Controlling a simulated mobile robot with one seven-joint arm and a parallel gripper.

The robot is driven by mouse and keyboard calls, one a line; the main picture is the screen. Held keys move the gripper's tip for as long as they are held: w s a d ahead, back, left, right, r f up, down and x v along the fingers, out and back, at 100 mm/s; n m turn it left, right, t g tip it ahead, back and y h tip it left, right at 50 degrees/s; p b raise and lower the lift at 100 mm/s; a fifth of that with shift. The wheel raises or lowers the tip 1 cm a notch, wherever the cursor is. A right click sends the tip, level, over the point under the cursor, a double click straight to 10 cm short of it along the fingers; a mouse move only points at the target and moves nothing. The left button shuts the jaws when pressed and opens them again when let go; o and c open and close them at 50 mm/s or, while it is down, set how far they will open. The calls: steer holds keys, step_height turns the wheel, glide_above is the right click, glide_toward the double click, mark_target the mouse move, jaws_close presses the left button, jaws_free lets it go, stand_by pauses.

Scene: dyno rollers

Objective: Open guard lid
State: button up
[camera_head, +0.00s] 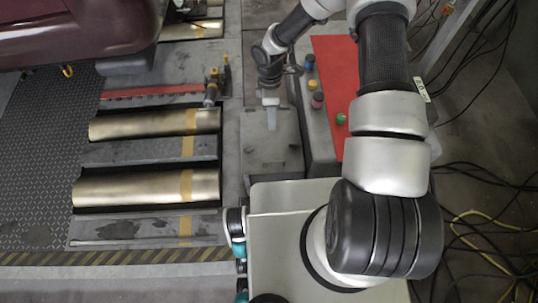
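My arm reaches from the lower right up over a control box and bends down at the top middle. My gripper (271,117) points down over a flat grey plate (272,150) left of the box. Its fingers are small and seen almost from above, so I cannot tell whether they are open or shut. The control box (320,133) has a red face (333,62) and several coloured buttons, among them a blue one (310,60) and a green one (341,118). I cannot make out for sure which part is the guard lid.
Two brass-coloured rollers (150,124) (148,187) lie in the floor at the left. A maroon vehicle (75,30) hangs over the top left. A yellow-and-black fitting (212,88) stands beside the rollers. Loose cables (480,215) cover the floor at the right.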

steer(key=b, duration=0.4)
glide_above(269, 157)
steer(key=s, duration=0.3)
steer(key=shift+n, duration=0.3)
step_height(269, 157, down, 21)
steer(key=shift+s+a+r, duration=0.1)
steer(key=shift+s, duration=0.05)
jaws_close()
stand_by(0.6)
